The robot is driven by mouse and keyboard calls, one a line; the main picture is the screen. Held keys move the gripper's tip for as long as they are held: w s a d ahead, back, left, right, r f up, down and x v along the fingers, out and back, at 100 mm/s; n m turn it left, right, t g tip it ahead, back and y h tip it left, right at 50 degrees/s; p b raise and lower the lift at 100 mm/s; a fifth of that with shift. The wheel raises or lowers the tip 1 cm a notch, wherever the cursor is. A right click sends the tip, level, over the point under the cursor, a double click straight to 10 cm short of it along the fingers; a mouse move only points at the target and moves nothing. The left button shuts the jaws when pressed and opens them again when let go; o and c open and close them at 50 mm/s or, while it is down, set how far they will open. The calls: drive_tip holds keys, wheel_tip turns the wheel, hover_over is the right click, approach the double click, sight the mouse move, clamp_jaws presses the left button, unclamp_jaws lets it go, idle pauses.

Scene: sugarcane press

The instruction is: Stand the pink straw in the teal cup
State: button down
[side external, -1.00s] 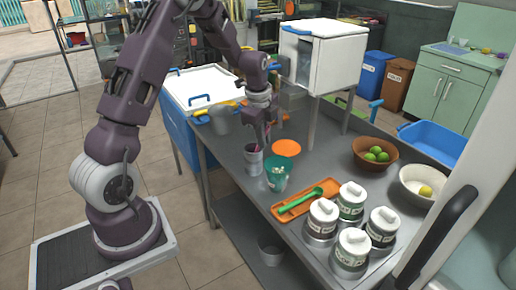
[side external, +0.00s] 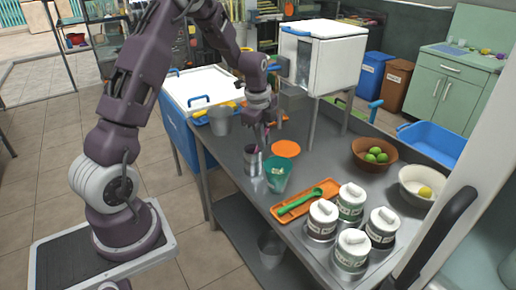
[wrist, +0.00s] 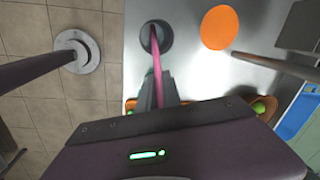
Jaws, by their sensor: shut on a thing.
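The pink straw (wrist: 158,62) is held in my gripper (wrist: 160,95). In the wrist view it runs from my closed fingers up toward the mouth of the grey metal cup (wrist: 156,36), and its far end appears at that cup; I cannot tell whether it is inside or above it. In the side view my gripper (side external: 264,143) is low over the metal cup (side external: 252,161). The teal cup (side external: 278,178) stands upright just right of and in front of that cup. In the wrist view the teal cup is mostly or wholly hidden by my gripper.
An orange disc (side external: 286,148) lies behind the cups. An orange tray (side external: 297,208) with a green spoon (side external: 308,200) and several lidded jars (side external: 352,200) are to the right. A brown bowl of limes (side external: 367,160) and a pale bowl (side external: 412,190) stand further right.

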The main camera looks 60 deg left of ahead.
wheel_tip(320, 180, up, 10)
drive_tip(key=shift+r, duration=0.1)
drive_tip(key=w+d+r+n+t+h, duration=0.2)
drive_tip(key=d+r+n+h, duration=0.25)
drive_tip(key=d+r, duration=0.2)
drive_tip(key=shift+n, duration=0.45)
drive_tip(key=shift+s+a+f, duration=0.1)
drive_tip(key=shift+a+f, duration=0.1)
drive_tip(key=shift+f, duration=0.9)
drive_tip(key=shift+s+a+f, duration=0.1)
drive_tip(key=shift+a+f, duration=0.05)
drive_tip(key=shift+f, duration=0.95)
wheel_tip(320, 180, down, 10)
idle(0.4)
